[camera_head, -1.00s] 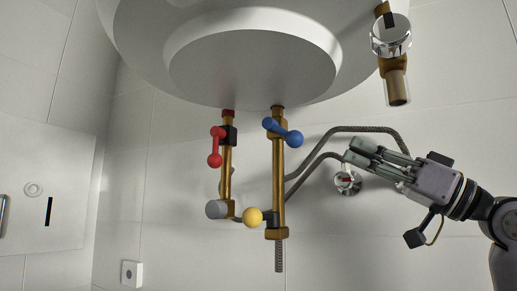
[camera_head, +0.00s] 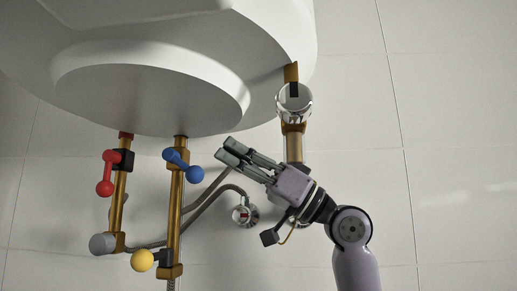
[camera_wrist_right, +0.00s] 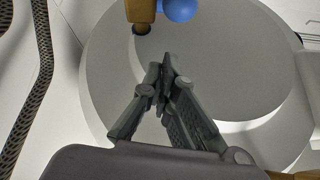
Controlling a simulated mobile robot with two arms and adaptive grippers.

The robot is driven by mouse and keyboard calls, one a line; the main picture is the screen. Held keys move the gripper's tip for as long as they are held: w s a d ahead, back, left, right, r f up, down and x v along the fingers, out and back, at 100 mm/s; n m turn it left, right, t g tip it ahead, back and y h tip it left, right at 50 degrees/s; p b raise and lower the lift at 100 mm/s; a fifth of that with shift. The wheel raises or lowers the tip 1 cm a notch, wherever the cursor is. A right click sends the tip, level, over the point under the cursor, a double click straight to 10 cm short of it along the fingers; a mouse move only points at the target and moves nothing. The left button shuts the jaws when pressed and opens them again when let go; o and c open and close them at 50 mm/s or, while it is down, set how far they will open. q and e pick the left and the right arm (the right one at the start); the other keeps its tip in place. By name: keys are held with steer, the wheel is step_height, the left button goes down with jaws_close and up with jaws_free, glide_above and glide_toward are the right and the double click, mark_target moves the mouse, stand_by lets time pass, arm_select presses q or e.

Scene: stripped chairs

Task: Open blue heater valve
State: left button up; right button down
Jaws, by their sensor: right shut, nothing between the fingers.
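The blue valve handle (camera_head: 183,164) sits on the right brass pipe (camera_head: 174,215) under the white heater (camera_head: 150,90). Its lever slants down to the right and ends in a blue ball. My right gripper (camera_head: 226,150) is shut and empty, to the right of the blue handle and a little above it in the head view, with a gap between them. In the right wrist view the shut fingertips (camera_wrist_right: 166,68) point toward the heater's round underside (camera_wrist_right: 230,85), and the blue ball (camera_wrist_right: 180,8) shows at the top edge. My left gripper is not in view.
A red handle (camera_head: 107,174) is on the left pipe. A yellow knob (camera_head: 142,260) and grey knob (camera_head: 102,243) are lower down. Braided hoses (camera_head: 208,197) curve behind my gripper to a chrome wall valve (camera_head: 243,214). A chrome fitting (camera_head: 293,103) stands above my wrist.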

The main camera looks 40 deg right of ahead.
steer(key=shift+w+a+f, duration=0.25)
steer(key=shift+a+f, duration=0.05)
steer(key=shift+f, duration=0.2)
steer(key=shift+w+a+f, duration=0.2)
steer(key=shift+a+f, duration=0.05)
steer(key=shift+f, duration=0.2)
steer(key=shift+w+a+f+t+y+b, duration=0.1)
steer(key=shift+f+t+y+b, duration=0.25)
steer(key=shift+b, duration=0.25)
